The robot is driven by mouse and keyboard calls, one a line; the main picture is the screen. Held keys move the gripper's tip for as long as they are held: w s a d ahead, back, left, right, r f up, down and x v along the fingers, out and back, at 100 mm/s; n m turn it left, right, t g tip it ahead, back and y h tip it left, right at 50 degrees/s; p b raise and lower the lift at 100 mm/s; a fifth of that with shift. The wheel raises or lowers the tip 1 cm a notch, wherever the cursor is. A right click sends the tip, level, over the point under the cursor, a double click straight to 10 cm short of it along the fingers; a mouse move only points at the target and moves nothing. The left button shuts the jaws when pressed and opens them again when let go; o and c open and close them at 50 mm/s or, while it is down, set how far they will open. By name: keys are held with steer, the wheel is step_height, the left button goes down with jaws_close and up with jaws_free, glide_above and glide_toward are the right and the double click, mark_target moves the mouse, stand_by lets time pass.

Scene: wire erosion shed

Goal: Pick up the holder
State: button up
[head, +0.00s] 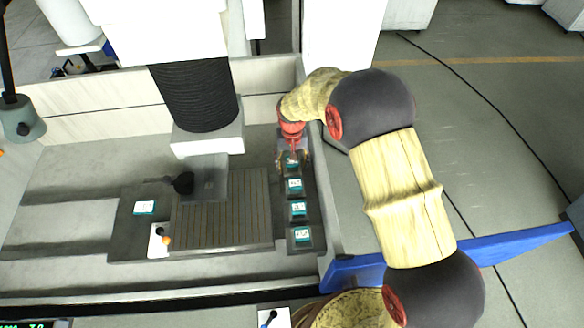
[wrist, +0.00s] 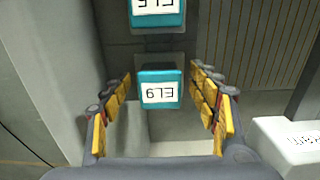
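Several small holders with teal tops and white labels stand in a row on a dark strip; the nearest one (head: 302,235) and the two behind it (head: 298,209) (head: 295,185) show clearly in the head view. My gripper (head: 293,160) is at the far end of the row, over the farthest holder, which it partly hides. In the wrist view, my gripper (wrist: 160,82) is open, with yellow-padded fingers on either side of a holder (wrist: 160,90) whose label is upside down. The pads show gaps to it on both sides. Another holder (wrist: 157,12) lies just beyond.
A separate teal-topped holder (head: 144,207) sits on a dark plate left of the slatted bed (head: 235,215). A white block with an orange ball (head: 166,240) is nearby. The black bellows column (head: 195,97) stands behind. A pale tank wall (head: 322,200) runs right of the row.

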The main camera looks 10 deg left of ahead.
steer(key=c, duration=1.3)
steer(key=shift+r, duration=0.1)
